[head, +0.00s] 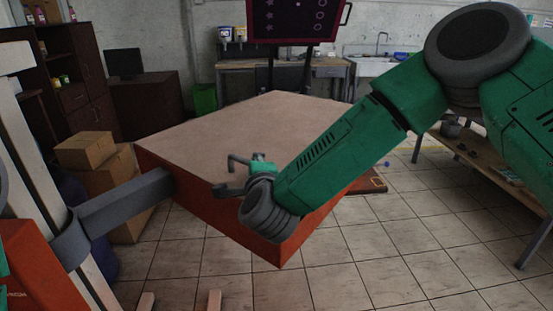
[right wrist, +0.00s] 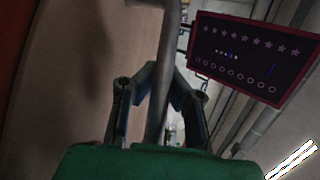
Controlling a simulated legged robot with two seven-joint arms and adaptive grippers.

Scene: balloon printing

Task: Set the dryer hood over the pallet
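The dryer hood (head: 235,125) is a large orange box with a tan top, carried on a grey beam from a post at the left. It fills the middle of the head view. My right gripper (head: 243,172) is at its near side. In the right wrist view, my right gripper's fingers (right wrist: 164,78) come together on a grey bar (right wrist: 163,50), which looks like the hood's handle. A reddish-brown board edge (head: 372,186) shows low behind the hood's right side; I cannot tell if it is the pallet. My left gripper is not in view.
A dark red-framed panel with stars and circles (head: 298,18) stands behind the hood and also shows in the right wrist view (right wrist: 250,58). Cardboard boxes (head: 88,150) are at the left, a wooden bench (head: 490,165) at the right. Tiled floor in front is mostly clear.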

